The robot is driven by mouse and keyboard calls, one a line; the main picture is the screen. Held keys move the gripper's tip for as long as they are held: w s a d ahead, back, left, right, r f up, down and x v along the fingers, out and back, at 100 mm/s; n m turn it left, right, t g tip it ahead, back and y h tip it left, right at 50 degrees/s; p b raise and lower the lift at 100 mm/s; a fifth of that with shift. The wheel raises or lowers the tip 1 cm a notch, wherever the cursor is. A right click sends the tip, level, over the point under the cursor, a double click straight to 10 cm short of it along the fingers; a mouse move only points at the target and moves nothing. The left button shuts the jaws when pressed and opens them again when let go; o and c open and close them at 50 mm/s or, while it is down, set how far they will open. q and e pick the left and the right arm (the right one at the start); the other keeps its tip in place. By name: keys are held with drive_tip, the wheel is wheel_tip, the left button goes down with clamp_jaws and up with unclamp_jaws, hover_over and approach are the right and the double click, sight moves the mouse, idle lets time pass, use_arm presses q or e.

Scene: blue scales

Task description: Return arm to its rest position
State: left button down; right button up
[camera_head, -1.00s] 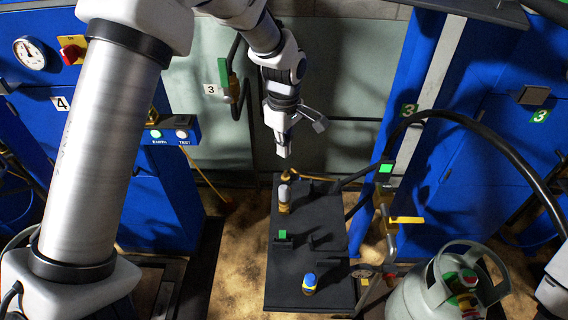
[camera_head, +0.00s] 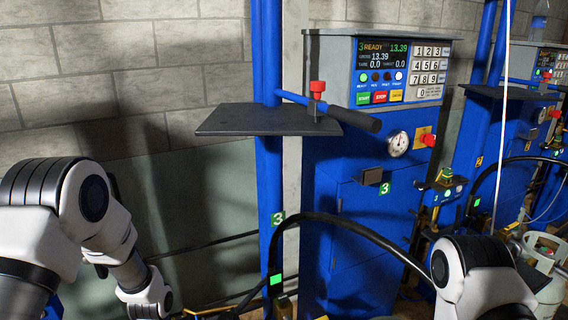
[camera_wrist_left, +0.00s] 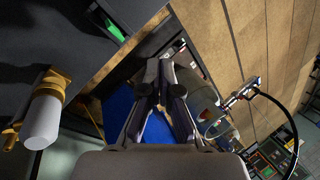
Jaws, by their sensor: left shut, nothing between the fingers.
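My left gripper (camera_wrist_left: 160,68) shows in the wrist view with its two dark fingers together and nothing between them. It hangs beside a dark shelf edge at upper left. In the head view my white-and-black left arm (camera_head: 95,215) reaches in from the left and bends down; its gripper is below the frame. My right arm (camera_head: 475,275) shows only as a white-and-black joint at lower right; its gripper is out of view.
A white cylinder with a brass fitting (camera_wrist_left: 44,112) is left of my left gripper. Ahead stand a blue scale cabinet with a display (camera_head: 385,68), a dark shelf (camera_head: 245,120) on a blue post, and a black hose (camera_head: 375,235). A grey gas cylinder (camera_head: 545,275) is at right.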

use_arm(q)
drive_tip(key=s+d+f+m, duration=0.1)
drive_tip(key=s+f+m, duration=0.4)
drive_tip(key=s, duration=0.6)
drive_tip(key=s+f+m, duration=0.3)
drive_tip(key=s+f, duration=0.4)
drive_tip(key=s, duration=0.4)
drive_tip(key=w+m+t, duration=0.2)
drive_tip(key=m, duration=0.1)
drive_tip(key=w+m+t, duration=0.2)
drive_tip(key=w+m, duration=0.1)
drive_tip(key=m, duration=0.1)
drive_tip(key=shift+w+r+t, duration=0.1)
drive_tip(key=shift+r+t, duration=0.1)
drive_tip(key=shift+t, duration=0.1)
